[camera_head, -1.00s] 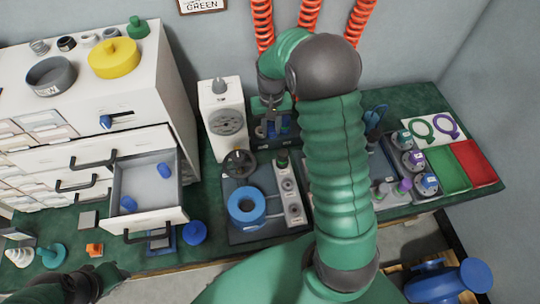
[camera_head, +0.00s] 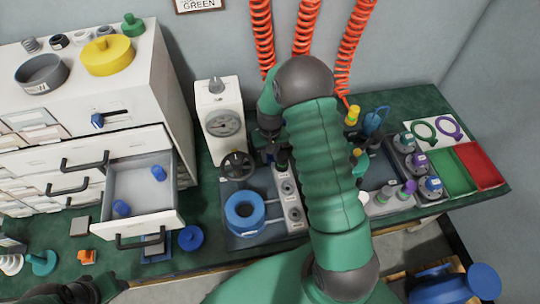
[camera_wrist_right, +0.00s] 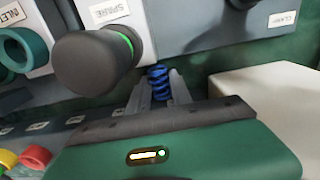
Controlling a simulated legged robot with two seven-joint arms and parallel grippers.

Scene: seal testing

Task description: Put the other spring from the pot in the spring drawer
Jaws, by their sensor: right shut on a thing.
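My right gripper (camera_wrist_right: 160,92) is shut on a blue spring (camera_wrist_right: 159,77) in the right wrist view, with the coils showing above the fingertips. In the head view, this gripper (camera_head: 268,135) is mostly hidden behind my green arm, beside the gauge unit. The open drawer (camera_head: 140,188) at the left holds two small blue pieces (camera_head: 158,173), apart from each other. A grey round pot (camera_head: 41,74) stands on top of the white cabinet; I cannot tell if it is the task's pot. My left gripper (camera_head: 78,290) is dark at the bottom left, its jaws unclear.
The white gauge unit (camera_head: 220,108) with a handwheel stands between the drawer and my right gripper. A fixture with a blue ring (camera_head: 245,211) lies in front of it. Green (camera_head: 450,170) and red (camera_head: 481,163) trays are at the right. A dark knob (camera_wrist_right: 92,62) is close in the wrist view.

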